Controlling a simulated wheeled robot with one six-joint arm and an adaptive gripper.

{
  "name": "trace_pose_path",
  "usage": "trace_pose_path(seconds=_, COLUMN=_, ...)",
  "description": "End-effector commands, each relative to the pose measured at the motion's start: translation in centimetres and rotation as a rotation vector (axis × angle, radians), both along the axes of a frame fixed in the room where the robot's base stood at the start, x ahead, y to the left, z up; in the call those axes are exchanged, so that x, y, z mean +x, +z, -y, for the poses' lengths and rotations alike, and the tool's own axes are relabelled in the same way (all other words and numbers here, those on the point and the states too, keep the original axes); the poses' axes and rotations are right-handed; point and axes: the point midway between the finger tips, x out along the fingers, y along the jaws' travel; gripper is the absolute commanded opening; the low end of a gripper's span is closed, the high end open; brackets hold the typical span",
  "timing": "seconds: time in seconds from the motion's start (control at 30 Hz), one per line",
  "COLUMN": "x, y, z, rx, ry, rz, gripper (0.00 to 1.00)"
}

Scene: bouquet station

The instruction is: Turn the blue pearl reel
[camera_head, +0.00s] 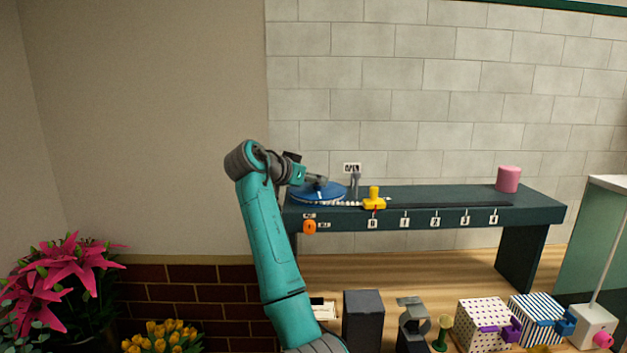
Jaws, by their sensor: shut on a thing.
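The blue pearl reel (327,196) is a flat blue disc lying at the left end of a dark green bench (460,213). A row of white pearls runs along its front edge towards a yellow slider (374,201). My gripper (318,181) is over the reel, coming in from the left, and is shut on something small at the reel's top. The fingertips and what they hold are too small to make out clearly. A grey post (355,185) stands just right of the reel.
The bench front bears an orange knob (310,227) and labels R, 1, 2, 3, 4. A pink cylinder (508,179) stands at its right end. Below are a dark box (363,320), a dotted box (483,326) and a striped box (540,319). Flowers (68,270) stand lower left.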

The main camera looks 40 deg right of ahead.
Motion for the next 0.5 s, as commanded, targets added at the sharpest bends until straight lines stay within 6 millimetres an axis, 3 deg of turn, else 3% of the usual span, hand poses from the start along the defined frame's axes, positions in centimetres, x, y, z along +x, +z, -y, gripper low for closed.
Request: trace_pose_path(seconds=0.5, x=0.07, y=-0.09, z=-0.01, rx=0.002, ry=-0.068, rz=0.0, gripper=0.0)
